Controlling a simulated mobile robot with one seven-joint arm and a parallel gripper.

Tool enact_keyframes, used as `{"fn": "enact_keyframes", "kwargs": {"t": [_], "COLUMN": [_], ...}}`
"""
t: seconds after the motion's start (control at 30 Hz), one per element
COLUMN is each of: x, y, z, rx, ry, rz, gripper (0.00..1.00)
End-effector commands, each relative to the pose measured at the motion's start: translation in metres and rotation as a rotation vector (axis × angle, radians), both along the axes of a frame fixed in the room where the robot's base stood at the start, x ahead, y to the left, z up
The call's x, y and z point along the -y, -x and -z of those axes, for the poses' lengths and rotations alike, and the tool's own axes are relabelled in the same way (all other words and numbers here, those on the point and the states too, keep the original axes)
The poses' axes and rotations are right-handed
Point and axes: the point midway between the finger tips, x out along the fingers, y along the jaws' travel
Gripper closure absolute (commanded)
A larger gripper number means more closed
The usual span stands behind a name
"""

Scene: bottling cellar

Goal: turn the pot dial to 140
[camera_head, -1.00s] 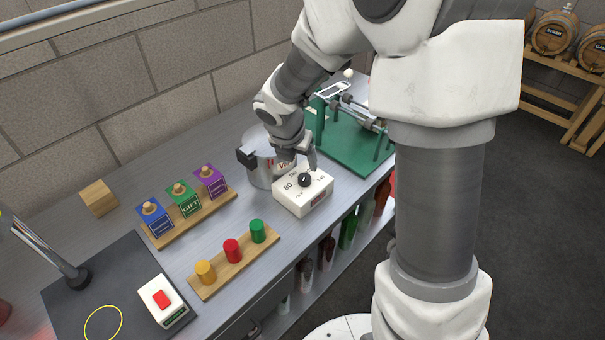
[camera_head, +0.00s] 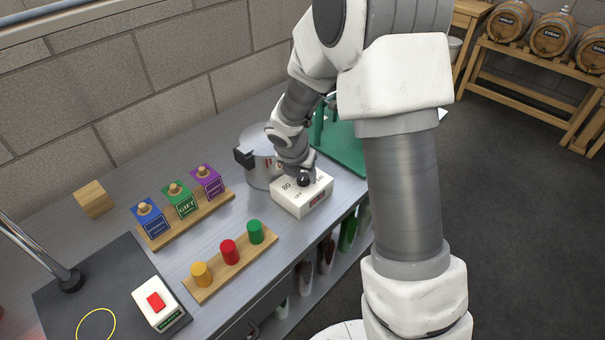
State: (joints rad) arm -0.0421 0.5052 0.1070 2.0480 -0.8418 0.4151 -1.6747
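The pot dial is a small black knob (camera_head: 303,180) on top of a white box (camera_head: 290,203) with printed numbers. I can read 80 at its left; the marks at its right are partly covered. My gripper (camera_head: 306,174) is right at the knob, reaching down from above. The fingers are small and partly hidden by the wrist, so I cannot tell whether they grip the knob. The knob's pointer direction is not readable. A grey metal pot (camera_head: 257,160) with a black handle stands just behind the box.
A wooden rack (camera_head: 228,194) holds blue, green and purple blocks to the left. A wooden strip (camera_head: 236,270) with yellow, red and green pegs lies in front. A green stand (camera_head: 345,146) is partly behind my arm. A white box with a red button (camera_head: 157,302) sits front left.

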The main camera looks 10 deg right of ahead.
Motion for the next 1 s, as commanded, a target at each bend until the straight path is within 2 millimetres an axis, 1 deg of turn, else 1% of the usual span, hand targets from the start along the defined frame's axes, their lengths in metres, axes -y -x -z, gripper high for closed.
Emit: {"fn": "enact_keyframes", "kwargs": {"t": [0.03, 0.17, 0.2, 0.27, 0.47, 0.67, 0.87, 1.0], "x": [-0.0001, -0.0001, -0.0001, -0.0001, -0.0002, -0.0007, -0.0018, -0.0023], "y": [0.0001, 0.0001, 0.0001, 0.0001, 0.0002, -0.0002, -0.0010, -0.0017], "z": [-0.0001, -0.0001, -0.0001, -0.0001, -0.0001, -0.0001, -0.0004, -0.0005], "rx": [0.000, 0.000, 0.000, 0.000, 0.000, 0.000, 0.001, 0.000], "ry": [0.000, 0.000, 0.000, 0.000, 0.000, -0.001, 0.001, 0.001], "rz": [0.000, 0.000, 0.000, 0.000, 0.003, 0.046, 0.159, 0.278], "gripper": [0.57, 0.81, 0.88, 0.99, 1.00, 1.00, 1.00, 1.00]}}
